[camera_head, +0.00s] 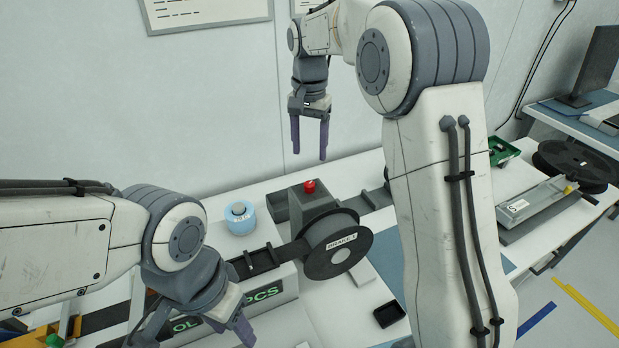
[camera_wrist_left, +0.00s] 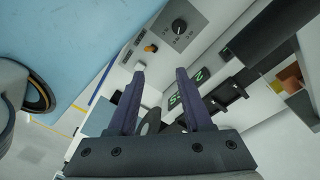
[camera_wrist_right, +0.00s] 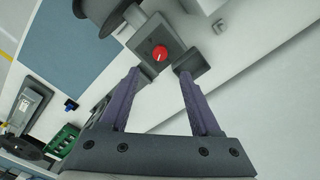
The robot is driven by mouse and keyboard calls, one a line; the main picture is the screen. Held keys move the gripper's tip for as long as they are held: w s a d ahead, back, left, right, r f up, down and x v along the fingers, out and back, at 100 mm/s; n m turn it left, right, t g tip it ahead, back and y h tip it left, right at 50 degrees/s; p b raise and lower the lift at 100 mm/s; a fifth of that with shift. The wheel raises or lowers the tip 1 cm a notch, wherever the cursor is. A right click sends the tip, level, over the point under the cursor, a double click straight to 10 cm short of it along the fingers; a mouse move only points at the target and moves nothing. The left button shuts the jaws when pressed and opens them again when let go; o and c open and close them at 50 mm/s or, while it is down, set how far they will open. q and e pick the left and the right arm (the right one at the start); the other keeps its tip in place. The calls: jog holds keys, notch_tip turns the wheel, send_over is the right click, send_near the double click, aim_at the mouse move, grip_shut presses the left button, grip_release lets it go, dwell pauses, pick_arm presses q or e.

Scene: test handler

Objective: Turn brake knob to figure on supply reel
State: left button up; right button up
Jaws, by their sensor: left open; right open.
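The black supply reel (camera_head: 338,246) stands upright at the middle of the bench; its white label (camera_head: 342,240) seems to read "BRAKE" with a figure too small to read surely. A black knob (camera_wrist_left: 179,27) sits on a grey dial plate with small marks, at the top of the left wrist view. A red knob (camera_head: 309,186) tops the grey block behind the reel; it also shows, with a white pointer line, in the right wrist view (camera_wrist_right: 159,53). My left gripper (camera_head: 243,330) is open and empty, low by the bench front. My right gripper (camera_head: 310,145) is open, empty, above the red knob.
A blue-white roll (camera_head: 240,217) stands left of the grey block. A black tray (camera_head: 389,314) lies right of the reel. An orange knob (camera_wrist_left: 151,48) is beside the dial plate. Another black reel (camera_head: 577,165) and a grey fixture (camera_head: 537,203) are at right, beyond my right arm.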

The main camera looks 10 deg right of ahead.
aim_at(309, 184)
notch_tip(309, 184, down, 10)
jog(key=shift+r+p, duration=0.1)
jog(key=shift+p, duration=0.75)
grip_shut()
